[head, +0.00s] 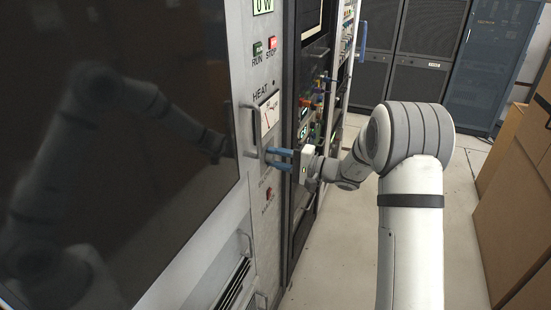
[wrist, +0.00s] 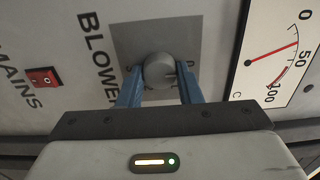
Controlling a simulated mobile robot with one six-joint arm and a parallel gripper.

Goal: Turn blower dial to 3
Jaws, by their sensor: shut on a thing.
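The blower dial (wrist: 158,71) is a round grey knob on a darker grey square plate (wrist: 126,38), beside the word BLOWER in the wrist view. My gripper (wrist: 160,85) has its two blue fingers on either side of the dial and is shut on it. The fingers and gripper body hide most of the plate's numbers, so the dial's setting cannot be read. In the head view my gripper (head: 268,158) reaches left to the rack panel below the HEAT meter, and the dial is hidden there.
A white meter (wrist: 280,55) with a red needle is right of the dial, and it also shows in the head view (head: 269,112). A red MAINS switch (wrist: 44,77) is to the left. A door handle (head: 252,130) sticks out close to my gripper. Brown boxes (head: 515,200) stand across the aisle.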

